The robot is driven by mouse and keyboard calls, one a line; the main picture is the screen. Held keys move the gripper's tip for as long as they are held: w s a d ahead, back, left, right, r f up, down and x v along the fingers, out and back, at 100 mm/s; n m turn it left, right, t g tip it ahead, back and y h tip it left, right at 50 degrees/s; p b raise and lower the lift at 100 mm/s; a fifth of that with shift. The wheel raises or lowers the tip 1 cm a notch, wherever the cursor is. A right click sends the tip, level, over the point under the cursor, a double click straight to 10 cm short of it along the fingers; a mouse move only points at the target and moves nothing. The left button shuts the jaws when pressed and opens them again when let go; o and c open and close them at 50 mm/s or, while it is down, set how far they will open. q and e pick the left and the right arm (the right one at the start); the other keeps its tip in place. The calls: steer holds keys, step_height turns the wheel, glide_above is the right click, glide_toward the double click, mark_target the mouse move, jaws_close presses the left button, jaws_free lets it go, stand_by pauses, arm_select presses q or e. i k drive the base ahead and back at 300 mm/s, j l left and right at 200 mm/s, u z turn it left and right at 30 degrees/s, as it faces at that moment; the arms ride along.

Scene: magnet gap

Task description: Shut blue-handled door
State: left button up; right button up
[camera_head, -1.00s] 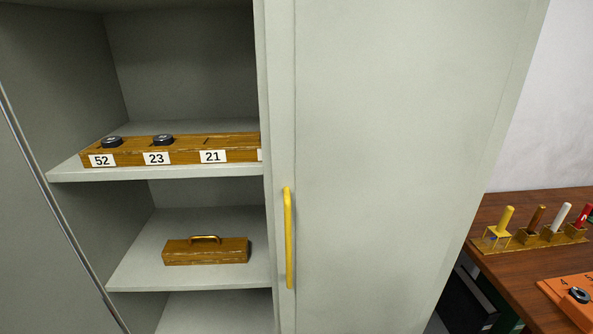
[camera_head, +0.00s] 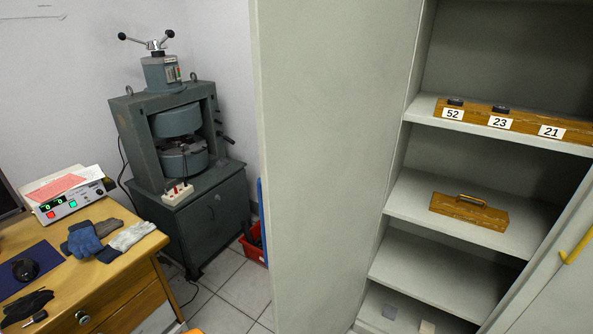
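The left cabinet door (camera_head: 320,160) stands wide open, with its inner face towards me. A narrow blue strip (camera_head: 262,208) shows past its left edge. I cannot tell for sure that it is the blue handle. The outer face of this door is hidden. The other door (camera_head: 550,290), with a yellow handle (camera_head: 578,246), shows at the lower right and covers the right part of the cabinet. Neither of my grippers is in view.
Cabinet shelves hold a numbered wooden rack (camera_head: 520,122) and a wooden box with a handle (camera_head: 468,211). Left of the open door are a grey-green press (camera_head: 180,150), a red crate (camera_head: 252,248) and a wooden desk (camera_head: 110,262). Some tiled floor (camera_head: 228,292) is clear.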

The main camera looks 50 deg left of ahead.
mark_target(331, 79)
steer(key=j+z, duration=0.1)
steer(key=j, duration=0.5)
steer(key=k+j, duration=0.15)
steer(key=j, duration=0.5)
steer(key=j+z, duration=0.15)
steer(key=j, duration=1.05)
